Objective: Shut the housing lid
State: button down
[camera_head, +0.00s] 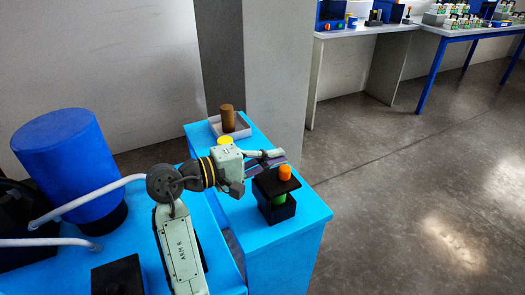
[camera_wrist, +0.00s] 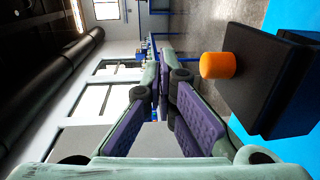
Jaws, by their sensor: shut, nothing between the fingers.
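The housing (camera_head: 278,212) is a small black box on the front end of the blue bench. Its black lid (camera_head: 268,184) sits raised and tilted above it, with a gap where a green thing (camera_head: 279,199) shows. An orange knob (camera_head: 285,172) stands on the lid. In the wrist view the lid (camera_wrist: 262,85) is at the right, with the knob (camera_wrist: 217,65) sticking out towards my fingers. My gripper (camera_head: 280,157) is shut and empty, its fingertips close to the knob on its far left side. In the wrist view the fingertips (camera_wrist: 160,68) appear apart from the knob.
A pale tray (camera_head: 231,132) with a brown cylinder (camera_head: 227,117) stands at the bench's far end. A yellow round thing (camera_head: 225,141) lies behind my wrist. A grey pillar (camera_head: 272,70) rises behind the bench. Open floor lies to the right.

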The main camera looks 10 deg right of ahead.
aim_at(285, 168)
jog(key=shift+w+d+f+p, duration=0.1)
jog(key=shift+w+d+p, duration=0.1)
jog(key=shift+d+p, duration=0.45)
jog(key=shift+w+d+y+p, duration=0.1)
jog(key=shift+d+y+p, duration=0.15)
jog(key=shift+y+p, duration=0.15)
jog(key=shift+w+d+f+g+y+p, duration=0.25)
jog(key=shift+d+f+g+y+p, duration=0.35)
jog(key=shift+f+y+p, duration=0.5)
jog(key=shift+d+r, duration=0.1)
